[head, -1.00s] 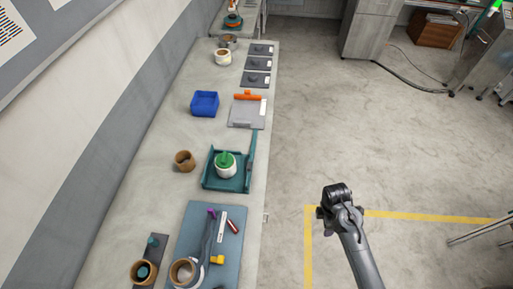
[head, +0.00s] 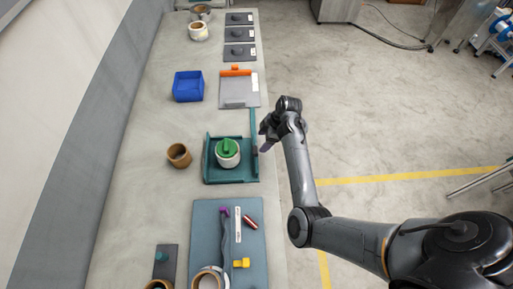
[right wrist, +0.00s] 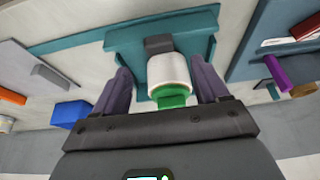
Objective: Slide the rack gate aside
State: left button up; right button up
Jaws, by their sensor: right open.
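The teal rack (head: 212,176) sits on the bench and holds a white reel (head: 229,160) with a green top (head: 227,147). A narrow teal gate (head: 253,122) stands along the rack's right side and reaches beyond its far corner. In the right wrist view, the teal rack (right wrist: 121,40) shows with a dark grey block (right wrist: 158,44), and the white reel (right wrist: 168,72) shows between the fingers. My right gripper (head: 264,142) is beside the gate at the bench's right edge. It is open and empty; contact with the gate cannot be told. My left gripper is not in view.
A blue bin (head: 187,86), a grey plate with an orange bar (head: 239,92) and a brown ring (head: 179,155) are on the bench. A blue-grey mat (head: 205,225) with small parts lies nearer. The floor right of the bench is open.

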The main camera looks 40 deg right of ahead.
aim_at(256, 149)
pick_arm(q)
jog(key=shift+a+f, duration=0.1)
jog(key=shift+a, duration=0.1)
pick_arm(e)
jog(key=x, duration=0.7)
jog(key=shift+f, duration=0.1)
